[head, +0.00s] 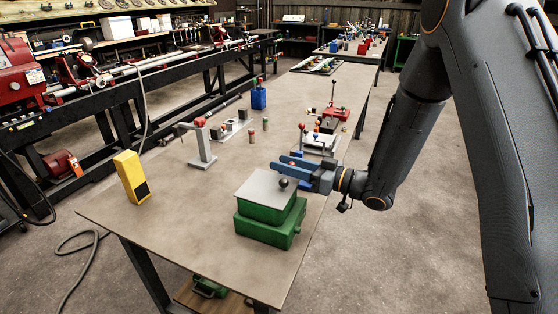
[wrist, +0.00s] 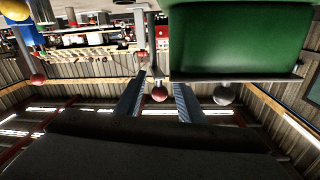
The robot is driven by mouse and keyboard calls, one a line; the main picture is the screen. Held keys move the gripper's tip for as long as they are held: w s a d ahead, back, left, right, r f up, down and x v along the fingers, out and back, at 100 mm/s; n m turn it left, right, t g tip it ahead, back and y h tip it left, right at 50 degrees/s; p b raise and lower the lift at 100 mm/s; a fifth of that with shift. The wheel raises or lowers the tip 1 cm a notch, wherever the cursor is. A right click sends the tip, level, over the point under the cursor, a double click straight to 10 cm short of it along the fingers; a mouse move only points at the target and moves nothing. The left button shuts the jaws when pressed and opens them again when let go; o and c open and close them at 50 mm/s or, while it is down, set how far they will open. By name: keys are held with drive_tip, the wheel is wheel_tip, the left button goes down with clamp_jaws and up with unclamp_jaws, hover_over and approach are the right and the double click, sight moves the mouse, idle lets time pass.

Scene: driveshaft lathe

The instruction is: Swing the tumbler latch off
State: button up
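A green box (head: 268,208) with a grey top plate stands near the table's front right edge. A dark ball knob (head: 283,183) shows at its right side. In the wrist view the green box (wrist: 238,38) fills the upper right, with a grey ball knob (wrist: 224,95) at its edge. A red ball knob (wrist: 159,95) appears between the fingers of my gripper (wrist: 158,100), with gaps on both sides. In the head view my gripper (head: 290,164), with blue fingers, is just beyond the box. It is open. I cannot tell for certain which knob belongs to the tumbler latch.
A yellow block (head: 131,177) stands at the left of the table (head: 190,222). A grey stand with a red knob (head: 201,145), a blue container (head: 258,97) and a white-topped device (head: 318,142) stand farther back. The table's front left is clear.

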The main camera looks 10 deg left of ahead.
drive_tip(key=shift+x, duration=1.05)
clamp_jaws()
drive_tip(key=shift+w+d+f+n+g+y+b, duration=0.1)
drive_tip(key=shift+n+g+y+b, duration=0.3)
drive_tip(key=shift+n+g, duration=0.6)
drive_tip(key=shift+n+g+b, duration=0.65)
drive_tip(key=shift+n+g, duration=0.05)
drive_tip(key=shift+g, duration=0.9)
